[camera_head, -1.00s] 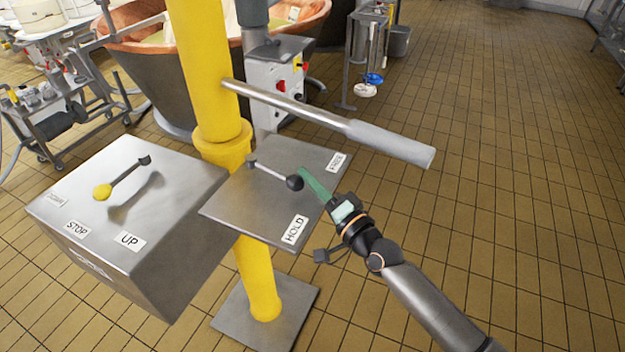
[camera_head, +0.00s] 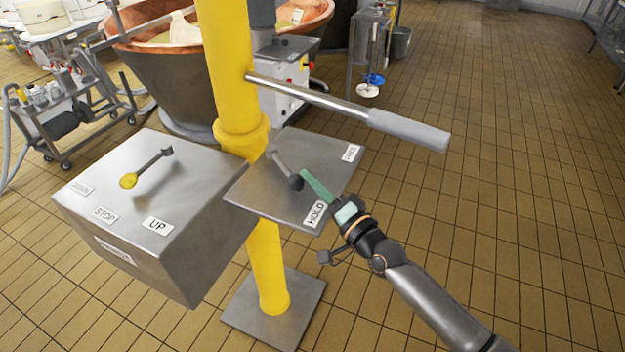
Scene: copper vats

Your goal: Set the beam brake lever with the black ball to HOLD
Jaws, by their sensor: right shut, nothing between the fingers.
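The beam brake lever (camera_head: 284,167) is a short grey arm with a black ball (camera_head: 296,183) on its end, pivoting on a grey metal plate (camera_head: 255,190). It points from its pivot toward the front, roughly at the HOLD label (camera_head: 315,214). The other label (camera_head: 351,153), likely FREE, is at the plate's right corner. My right gripper (camera_head: 303,173) is shut and empty, its green fingers right beside the ball on its right side. I cannot tell whether they touch it. My left gripper is not in view.
A grey box (camera_head: 150,215) with a yellow-ball lever (camera_head: 128,181) and STOP and UP labels stands left. A yellow column (camera_head: 235,80) rises behind the plate. A long bar with a grey grip (camera_head: 408,130) extends above the plate. Copper vats (camera_head: 165,75) stand behind. Floor at right is clear.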

